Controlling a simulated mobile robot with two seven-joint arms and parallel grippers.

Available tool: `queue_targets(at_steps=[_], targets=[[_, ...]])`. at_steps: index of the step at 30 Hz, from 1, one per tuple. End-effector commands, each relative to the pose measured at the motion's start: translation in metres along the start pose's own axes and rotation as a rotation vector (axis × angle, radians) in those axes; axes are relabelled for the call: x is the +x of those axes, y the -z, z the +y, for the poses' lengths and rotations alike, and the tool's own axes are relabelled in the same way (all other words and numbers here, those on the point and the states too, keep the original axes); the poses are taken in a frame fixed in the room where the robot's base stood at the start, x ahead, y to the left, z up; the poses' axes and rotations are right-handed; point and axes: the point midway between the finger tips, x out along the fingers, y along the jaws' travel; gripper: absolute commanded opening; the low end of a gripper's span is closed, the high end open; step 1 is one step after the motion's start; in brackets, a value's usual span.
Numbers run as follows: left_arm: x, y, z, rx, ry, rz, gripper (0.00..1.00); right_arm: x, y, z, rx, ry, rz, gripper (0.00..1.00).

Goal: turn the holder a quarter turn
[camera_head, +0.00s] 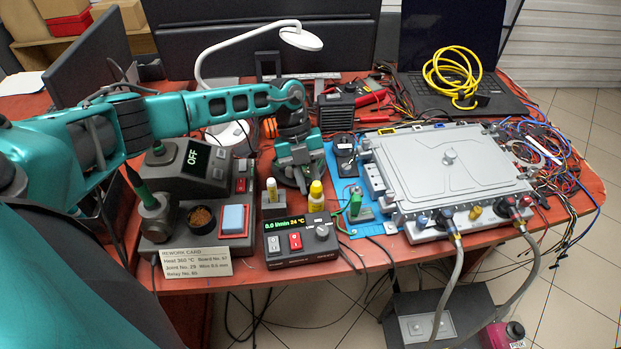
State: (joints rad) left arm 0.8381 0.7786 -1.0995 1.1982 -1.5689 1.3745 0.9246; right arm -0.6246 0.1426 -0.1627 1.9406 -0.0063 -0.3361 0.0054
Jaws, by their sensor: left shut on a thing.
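My left arm reaches across the bench from the left, and its teal and black left gripper (299,156) points down behind the pump box. It is shut on a dark, low thing, which I take to be the holder (286,176). The gripper covers most of the holder, so its shape and angle are hard to tell. The large grey plate unit (445,165) lies on a blue mat (346,190) to the right, apart from the gripper. Two grey hoses (459,275) hang from its front fittings. My right gripper is not in view.
A soldering station (190,165) is at left, a white lamp (299,38) behind. Red-handled tools (372,98) and loose wires (545,150) crowd the bench.

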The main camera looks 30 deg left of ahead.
Motion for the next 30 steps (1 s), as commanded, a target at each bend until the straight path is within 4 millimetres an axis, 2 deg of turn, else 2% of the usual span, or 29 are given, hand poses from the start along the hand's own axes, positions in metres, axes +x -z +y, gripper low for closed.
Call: queue_targets(at_steps=[13,14,20,21,30], targets=[[-0.0017,-0.0009,0.0002,0.003,0.0,-0.002,0.0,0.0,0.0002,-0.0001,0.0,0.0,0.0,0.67],[-0.0017,-0.0009,0.0002,0.003,0.0,-0.002,0.25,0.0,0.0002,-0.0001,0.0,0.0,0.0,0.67],[-0.001,-0.0005,0.0003,0.003,-0.001,-0.001,0.44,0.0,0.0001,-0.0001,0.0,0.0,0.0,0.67],[-0.0009,-0.0004,0.0003,0.003,-0.001,-0.001,0.46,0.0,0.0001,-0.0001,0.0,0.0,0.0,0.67],[-0.0049,-0.0005,0.0002,0.003,-0.001,-0.001,0.46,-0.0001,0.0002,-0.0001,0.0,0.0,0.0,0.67]])
